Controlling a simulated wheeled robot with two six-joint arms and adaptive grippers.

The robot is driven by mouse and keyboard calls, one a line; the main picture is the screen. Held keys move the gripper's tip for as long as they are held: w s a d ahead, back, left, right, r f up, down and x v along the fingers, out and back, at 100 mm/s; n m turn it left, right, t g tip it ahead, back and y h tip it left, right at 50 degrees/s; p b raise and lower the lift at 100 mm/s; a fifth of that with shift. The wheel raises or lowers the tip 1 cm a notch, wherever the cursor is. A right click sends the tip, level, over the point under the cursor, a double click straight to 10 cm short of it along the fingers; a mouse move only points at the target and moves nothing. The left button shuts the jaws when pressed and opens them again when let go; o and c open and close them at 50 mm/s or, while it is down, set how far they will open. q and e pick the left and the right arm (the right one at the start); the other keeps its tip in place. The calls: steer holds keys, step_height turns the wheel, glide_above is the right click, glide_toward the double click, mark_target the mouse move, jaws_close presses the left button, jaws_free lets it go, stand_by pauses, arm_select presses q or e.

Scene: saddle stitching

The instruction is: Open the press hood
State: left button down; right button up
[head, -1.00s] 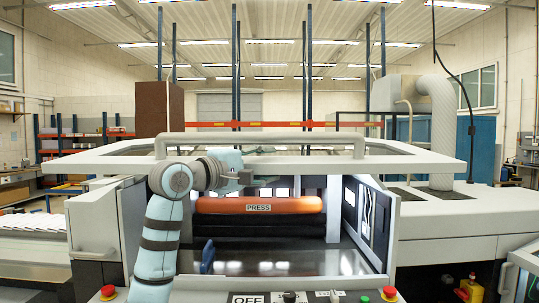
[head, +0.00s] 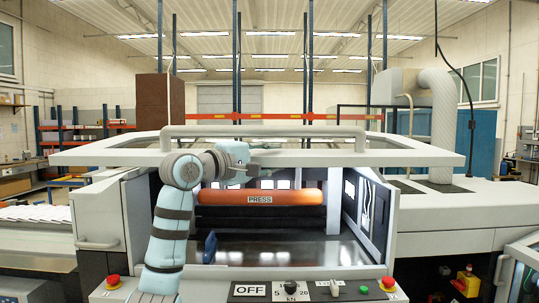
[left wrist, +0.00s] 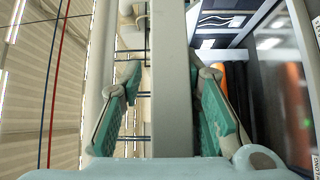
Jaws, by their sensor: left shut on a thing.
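The press hood (head: 400,157) is a pale grey frame with dark glazing and a raised bar handle (head: 265,131) along its front. It stands up from the press, above the open front of the machine. My left gripper (head: 243,166) is at the hood's front edge, a little left of the middle. In the left wrist view, its teal-padded fingers (left wrist: 170,105) lie on either side of a grey bar of the hood (left wrist: 168,70). It is shut on that bar, though contact at the pads is hard to see. My right gripper is not in view.
The orange PRESS roller (head: 290,197) lies inside the machine below the hood. The front panel has an OFF label (head: 249,289), a dial, a green button (head: 363,289) and red stop buttons (head: 388,283). A white duct (head: 443,125) stands at right. The space above the hood looks clear.

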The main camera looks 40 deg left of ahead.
arm_select(q)
steer(key=c, duration=1.4)
jaws_free()
steer(key=shift+r, duration=0.55)
steer(key=shift+s, duration=0.1)
steer(key=shift+s+a+f+b, duration=0.15)
steer(key=shift+f+b, duration=0.15)
steer(key=shift+b, duration=0.35)
steer(key=shift+s+a+f, duration=0.1)
steer(key=shift+s, duration=0.15)
steer(key=s, duration=0.1)
steer(key=s+b, duration=0.1)
steer(key=s, duration=0.1)
steer(key=shift+s+a+b, duration=0.1)
steer(key=shift+a+b, duration=0.2)
steer(key=shift+a, duration=0.05)
steer(key=shift+s+b, duration=0.65)
steer(key=shift+s, duration=0.7)
steer(key=b, duration=0.2)
glide_toward(254, 156)
steer(key=shift+s+d+r, duration=0.1)
steer(key=shift+s+r, duration=0.45)
steer(key=shift+s, duration=0.15)
